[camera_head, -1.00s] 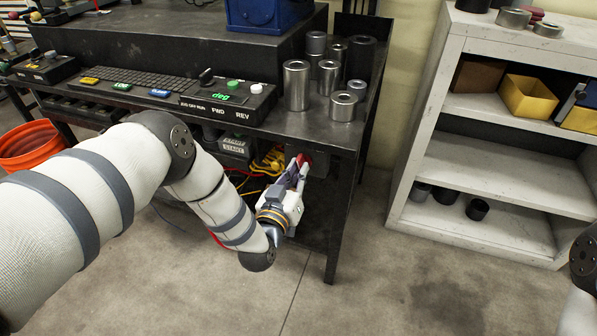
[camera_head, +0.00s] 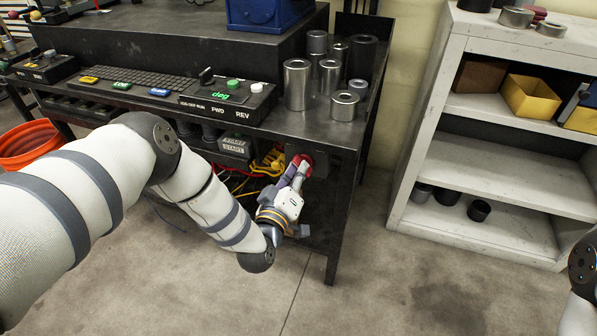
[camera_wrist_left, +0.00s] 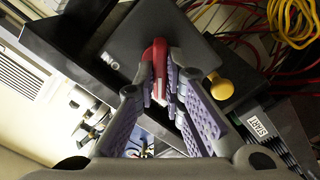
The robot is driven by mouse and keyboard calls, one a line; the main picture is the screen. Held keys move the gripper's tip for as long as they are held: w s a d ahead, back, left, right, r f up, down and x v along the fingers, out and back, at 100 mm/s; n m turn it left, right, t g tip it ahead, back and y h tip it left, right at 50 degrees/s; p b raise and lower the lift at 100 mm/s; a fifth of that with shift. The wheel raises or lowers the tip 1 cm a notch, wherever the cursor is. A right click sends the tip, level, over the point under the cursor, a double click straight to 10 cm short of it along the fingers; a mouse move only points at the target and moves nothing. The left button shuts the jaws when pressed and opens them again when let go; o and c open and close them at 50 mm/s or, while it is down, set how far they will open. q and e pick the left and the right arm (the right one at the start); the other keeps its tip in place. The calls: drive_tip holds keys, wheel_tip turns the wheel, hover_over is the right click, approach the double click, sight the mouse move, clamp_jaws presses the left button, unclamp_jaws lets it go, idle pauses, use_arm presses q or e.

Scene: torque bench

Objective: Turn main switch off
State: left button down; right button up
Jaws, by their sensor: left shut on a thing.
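The main switch is a red handle (camera_head: 303,160) on a dark box under the right end of the bench. In the left wrist view the red handle (camera_wrist_left: 158,62) stands out from a dark grey box face (camera_wrist_left: 120,45) with "ON" lettering, which appears upside down. My left gripper (camera_head: 299,170) reaches under the bench top from the front. Its purple-padded fingers (camera_wrist_left: 163,85) are shut on the red handle, one on each side, and hide part of it. My right gripper is out of view.
A yellow knob (camera_wrist_left: 220,87) sits close to the fingers. Yellow and red cables (camera_head: 270,162) and a box labelled START (camera_head: 233,146) lie left of the switch. The bench leg (camera_head: 341,220) stands just right. Metal cylinders (camera_head: 297,85) stand above. The floor in front is clear.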

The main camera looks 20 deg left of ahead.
use_arm(q)
drive_tip(key=shift+f, duration=0.1)
drive_tip(key=c, duration=1.7)
unclamp_jaws()
drive_tip(key=s, duration=1.2)
drive_tip(key=shift+a, duration=0.2)
